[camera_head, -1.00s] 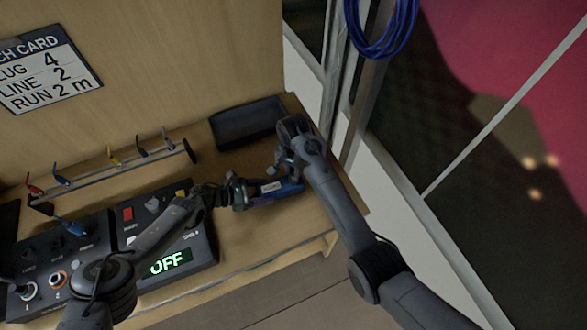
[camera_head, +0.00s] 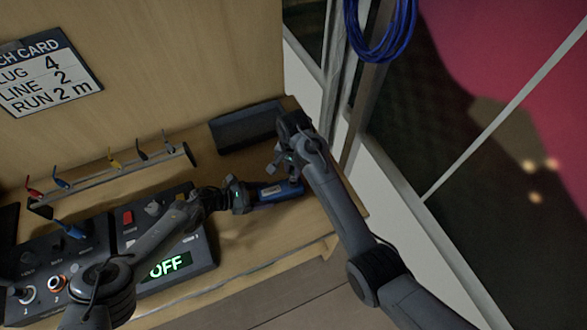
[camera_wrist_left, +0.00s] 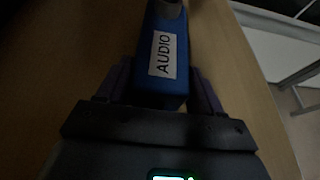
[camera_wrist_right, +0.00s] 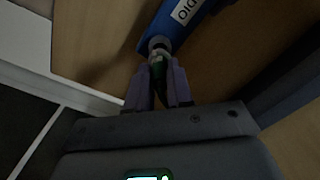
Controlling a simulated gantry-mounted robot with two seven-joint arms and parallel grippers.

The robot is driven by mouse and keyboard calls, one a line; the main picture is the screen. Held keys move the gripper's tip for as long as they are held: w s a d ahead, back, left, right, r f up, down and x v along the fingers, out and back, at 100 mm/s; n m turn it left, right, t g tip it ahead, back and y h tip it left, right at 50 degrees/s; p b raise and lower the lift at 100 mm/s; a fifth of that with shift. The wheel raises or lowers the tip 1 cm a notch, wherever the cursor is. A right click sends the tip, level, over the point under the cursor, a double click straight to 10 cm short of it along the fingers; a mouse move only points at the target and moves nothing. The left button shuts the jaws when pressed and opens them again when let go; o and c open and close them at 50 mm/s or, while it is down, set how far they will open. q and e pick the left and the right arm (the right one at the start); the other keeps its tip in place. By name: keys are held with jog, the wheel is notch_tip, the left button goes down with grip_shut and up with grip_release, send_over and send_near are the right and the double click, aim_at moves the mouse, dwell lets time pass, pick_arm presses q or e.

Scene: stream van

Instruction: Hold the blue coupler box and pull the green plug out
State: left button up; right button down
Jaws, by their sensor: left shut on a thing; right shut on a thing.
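The blue coupler box (camera_head: 279,192), with a white AUDIO label, lies on the wooden desk. It also shows in the left wrist view (camera_wrist_left: 164,85) and the right wrist view (camera_wrist_right: 180,28). My left gripper (camera_head: 245,196) is shut on the near end of the box; its fingers flank the box in the left wrist view. My right gripper (camera_head: 288,160) is shut on the green plug (camera_wrist_right: 157,62) at the other end of the box. The plug is mostly hidden between the fingers and sits at the box's grey round socket. Whether it is fully seated I cannot tell.
A dark tray (camera_head: 246,126) stands behind the box. A rack with several colored plugs (camera_head: 115,170) runs along the back left. Control panels, one with an OFF display (camera_head: 168,266), fill the left. The desk's right edge and a window frame are close to my right arm.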

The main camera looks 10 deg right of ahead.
jog(key=shift+r, duration=0.3)
dwell(0.4)
jog(key=shift+r, duration=1.4)
pick_arm(q)
jog(key=o, duration=1.3)
jog(key=v, duration=1.2)
